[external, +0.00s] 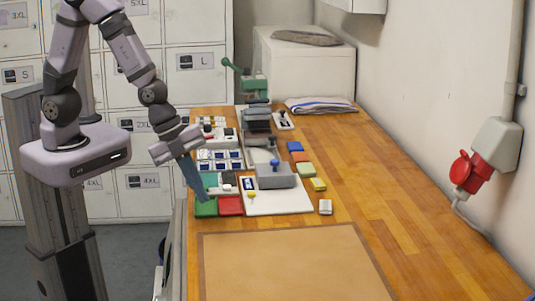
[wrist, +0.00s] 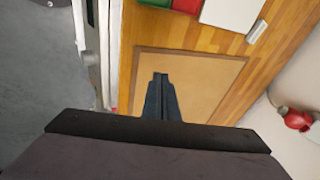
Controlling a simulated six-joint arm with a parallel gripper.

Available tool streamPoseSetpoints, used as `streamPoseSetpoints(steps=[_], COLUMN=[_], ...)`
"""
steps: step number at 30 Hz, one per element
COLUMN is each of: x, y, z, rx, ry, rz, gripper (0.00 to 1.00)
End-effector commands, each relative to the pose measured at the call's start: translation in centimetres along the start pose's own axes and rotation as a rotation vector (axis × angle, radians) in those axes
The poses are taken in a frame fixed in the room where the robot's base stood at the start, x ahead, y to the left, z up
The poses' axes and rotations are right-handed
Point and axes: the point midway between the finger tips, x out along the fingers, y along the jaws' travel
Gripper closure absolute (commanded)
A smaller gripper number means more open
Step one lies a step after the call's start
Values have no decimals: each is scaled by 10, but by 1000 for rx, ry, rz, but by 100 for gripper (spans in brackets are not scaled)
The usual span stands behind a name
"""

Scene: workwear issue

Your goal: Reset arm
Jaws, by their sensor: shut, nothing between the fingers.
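My gripper (external: 204,194) hangs from the bent arm at the left edge of the wooden table in the external view. Its dark fingers point down, in front of the green and red trays in that picture. I cannot tell its exact height above them. In the wrist view my gripper (wrist: 160,77) has its two fingers together with nothing held, seen against the tan mat (wrist: 200,70). The same mat (external: 290,265) lies at the near end of the table.
A green tray (external: 206,209), a red tray (external: 230,206) and a white board (external: 285,203) lie beside the gripper. Grey blocks, coloured pads and a green press (external: 254,86) stand farther back. A red wall socket (external: 467,171) is at right. The table's right side is clear.

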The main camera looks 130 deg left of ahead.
Motion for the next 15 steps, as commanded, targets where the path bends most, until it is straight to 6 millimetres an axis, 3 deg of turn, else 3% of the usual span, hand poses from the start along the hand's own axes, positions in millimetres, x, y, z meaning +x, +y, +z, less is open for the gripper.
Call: streamPoseSetpoints(steps=[1,6,15], x=[-7,-32,-76], y=[15,69,144], z=[-12,-34,-35], rx=[-50,-272,-597], ry=[8,-30,-209], rz=[37,172,298], gripper=[100,100,100])
